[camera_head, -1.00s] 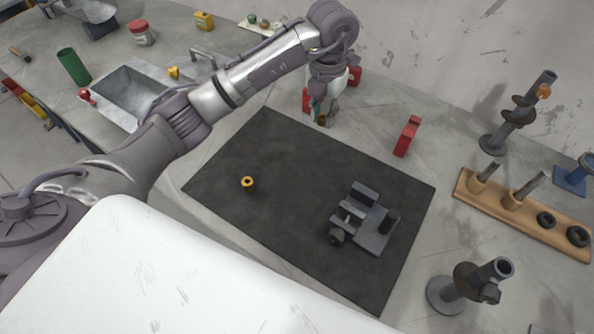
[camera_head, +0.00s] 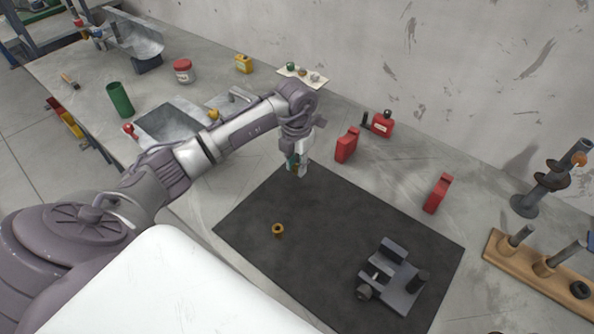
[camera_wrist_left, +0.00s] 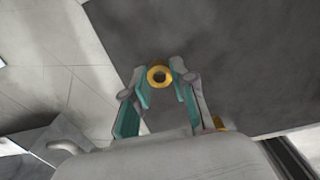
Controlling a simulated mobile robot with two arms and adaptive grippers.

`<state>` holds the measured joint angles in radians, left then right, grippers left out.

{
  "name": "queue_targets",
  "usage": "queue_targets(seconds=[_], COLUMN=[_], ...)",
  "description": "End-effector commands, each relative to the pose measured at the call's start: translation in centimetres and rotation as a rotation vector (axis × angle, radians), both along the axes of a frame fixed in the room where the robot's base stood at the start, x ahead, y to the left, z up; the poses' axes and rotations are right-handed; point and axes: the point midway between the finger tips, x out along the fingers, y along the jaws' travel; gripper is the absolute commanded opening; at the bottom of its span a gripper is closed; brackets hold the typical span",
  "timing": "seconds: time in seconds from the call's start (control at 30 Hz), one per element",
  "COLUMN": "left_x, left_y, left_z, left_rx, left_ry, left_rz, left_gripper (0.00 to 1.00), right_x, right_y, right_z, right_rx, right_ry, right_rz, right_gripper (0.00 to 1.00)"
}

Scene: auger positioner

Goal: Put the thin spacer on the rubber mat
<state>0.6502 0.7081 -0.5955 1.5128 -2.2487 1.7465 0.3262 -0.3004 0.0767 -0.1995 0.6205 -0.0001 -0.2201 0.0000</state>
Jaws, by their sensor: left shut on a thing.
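The rubber mat (camera_head: 330,235) is a large dark sheet lying on the grey bench. My left gripper (camera_head: 297,171) points down at the mat's far corner. It is shut on a yellow ring, which I take for the thin spacer (camera_wrist_left: 159,66). In the left wrist view this ring sits between the teal-padded fingertips, in front of the mat edge. I cannot tell its height above the mat. A yellow piece also shows partly behind the gripper in the wrist view (camera_wrist_left: 219,123). My right gripper is not in view.
A grey fixture (camera_head: 392,278) stands on the mat's right part. The mat's middle is mostly clear.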

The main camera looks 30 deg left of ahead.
Motion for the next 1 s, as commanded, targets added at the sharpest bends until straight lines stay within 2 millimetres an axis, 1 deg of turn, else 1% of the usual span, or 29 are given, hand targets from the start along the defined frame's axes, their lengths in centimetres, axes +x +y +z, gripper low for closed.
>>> queue_targets(seconds=[0.1,0.23,0.3,0.53,0.63,0.67,0.8,1.0], left_x=[-0.2,-0.1,-0.1,0.0,0.0,0.0,0.0,0.0], left_y=[-0.1,-0.1,0.0,-0.1,0.0,0.0,0.0,-0.1], left_z=[-1.7,-3.3,-3.6,-3.7,-4.1,-4.1,-4.0,-4.0], left_rx=[-0.001,-0.001,0.0,0.001,0.001,0.001,0.0,0.0], left_ry=[0.007,0.004,0.002,0.001,0.001,0.002,0.002,0.002], left_rz=[0.0,0.0,-0.001,-0.001,-0.001,-0.001,0.0,-0.001], left_gripper=[0.0,0.0,0.0,0.0,0.0,0.27,0.51,0.51], right_x=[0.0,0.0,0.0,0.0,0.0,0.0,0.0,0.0], right_y=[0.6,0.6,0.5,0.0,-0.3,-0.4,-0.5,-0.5], right_z=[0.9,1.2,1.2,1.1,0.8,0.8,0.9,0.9], right_rx=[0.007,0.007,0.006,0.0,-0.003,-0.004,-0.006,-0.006], right_ry=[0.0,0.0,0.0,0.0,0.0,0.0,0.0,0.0], right_rz=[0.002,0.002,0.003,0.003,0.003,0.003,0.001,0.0], right_gripper=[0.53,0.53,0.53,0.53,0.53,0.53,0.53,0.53])
